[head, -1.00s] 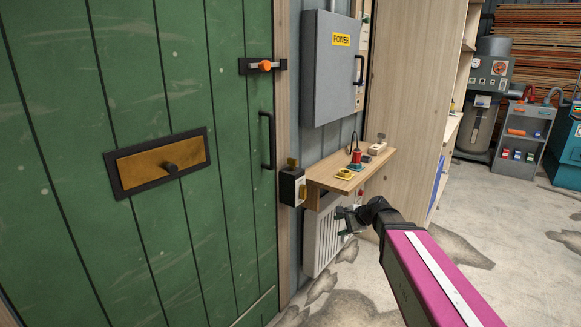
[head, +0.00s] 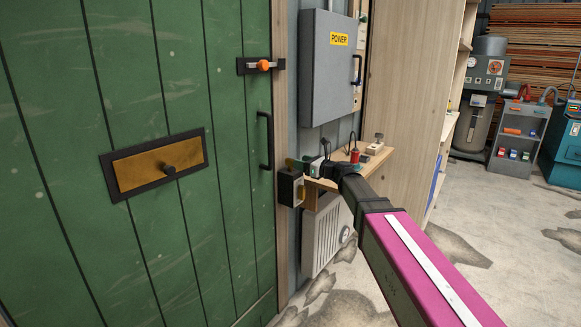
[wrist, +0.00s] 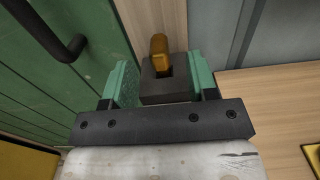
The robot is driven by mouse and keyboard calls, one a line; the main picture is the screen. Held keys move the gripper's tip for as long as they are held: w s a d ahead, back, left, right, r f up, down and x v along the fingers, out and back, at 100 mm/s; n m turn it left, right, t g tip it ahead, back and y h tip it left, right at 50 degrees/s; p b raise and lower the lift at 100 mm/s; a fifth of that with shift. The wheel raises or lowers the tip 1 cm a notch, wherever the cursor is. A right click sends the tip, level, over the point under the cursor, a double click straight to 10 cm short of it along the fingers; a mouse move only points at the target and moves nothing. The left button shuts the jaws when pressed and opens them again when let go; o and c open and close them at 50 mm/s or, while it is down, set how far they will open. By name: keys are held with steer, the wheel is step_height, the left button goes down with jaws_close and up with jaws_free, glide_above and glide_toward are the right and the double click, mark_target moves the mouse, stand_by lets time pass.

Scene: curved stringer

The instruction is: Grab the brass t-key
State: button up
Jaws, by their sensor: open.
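The brass t-key (wrist: 160,48) stands upright in a slot in the top of a dark lock box (wrist: 164,91). My gripper (head: 307,163) is at the top of the box. In the wrist view its two green fingers are open, one on each side of the key, with a gap on both sides. Nothing is held.
A wooden shelf (head: 326,184) is just right of the box, with a red-and-black item (head: 356,155) on it. The green door (head: 70,200) with its black handle (head: 266,140) is close on the left. A grey power box (head: 327,75) hangs above.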

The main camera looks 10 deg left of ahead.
mark_target(290, 159)
steer(key=shift+x, duration=2.95)
steer(key=shift+s, duration=0.1)
jaws_close()
